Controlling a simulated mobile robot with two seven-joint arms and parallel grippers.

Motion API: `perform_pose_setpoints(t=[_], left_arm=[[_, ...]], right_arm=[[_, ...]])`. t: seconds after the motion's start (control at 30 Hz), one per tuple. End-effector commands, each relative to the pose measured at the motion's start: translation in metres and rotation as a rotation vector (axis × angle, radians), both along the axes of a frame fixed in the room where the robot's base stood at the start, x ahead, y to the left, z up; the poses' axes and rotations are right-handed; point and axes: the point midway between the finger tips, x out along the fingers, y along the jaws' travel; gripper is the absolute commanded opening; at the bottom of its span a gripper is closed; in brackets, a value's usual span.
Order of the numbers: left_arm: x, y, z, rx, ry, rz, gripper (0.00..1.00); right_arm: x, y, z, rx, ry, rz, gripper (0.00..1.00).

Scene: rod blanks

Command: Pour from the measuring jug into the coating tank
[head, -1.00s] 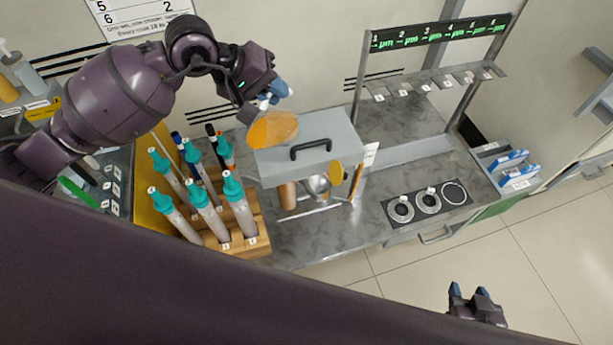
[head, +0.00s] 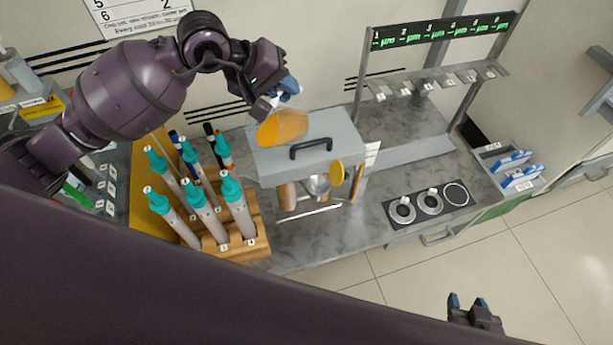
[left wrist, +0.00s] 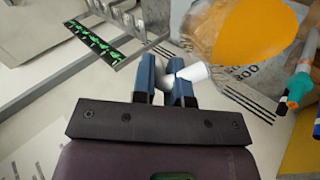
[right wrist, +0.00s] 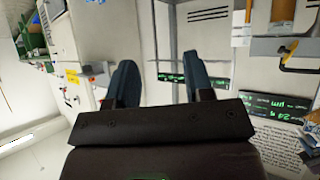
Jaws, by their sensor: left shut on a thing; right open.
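The measuring jug (head: 283,127) is a clear vessel with orange liquid in it. It hangs tilted in my left gripper (head: 284,92), which is shut on its pale handle (left wrist: 194,73). The jug also shows in the left wrist view (left wrist: 236,38). In the head view it overlaps the back left of a grey box with a black handle (head: 338,130), perhaps the coating tank; no label confirms this. The box's opening is not visible, and I see no stream of liquid. My right gripper (head: 475,302) is open and empty, low at the right; its fingers show in the right wrist view (right wrist: 158,82).
A wooden rack (head: 262,243) with several teal-capped tubes stands left of the grey box. The bench front between is clear.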

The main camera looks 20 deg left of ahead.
Motion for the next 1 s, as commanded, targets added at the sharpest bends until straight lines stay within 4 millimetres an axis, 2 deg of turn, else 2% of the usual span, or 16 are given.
perform_pose_setpoints(t=[0.5, 1.0], left_arm=[[0.008, -0.009, -0.006, -0.003, -0.003, -0.001, 0.00], [0.015, -0.017, -0.012, -0.007, -0.002, 0.000, 0.00]], right_arm=[[0.011, 0.002, 0.000, 0.001, -0.021, 0.008, 0.47], [0.002, 0.001, -0.015, 0.000, 0.005, 0.004, 0.47]])
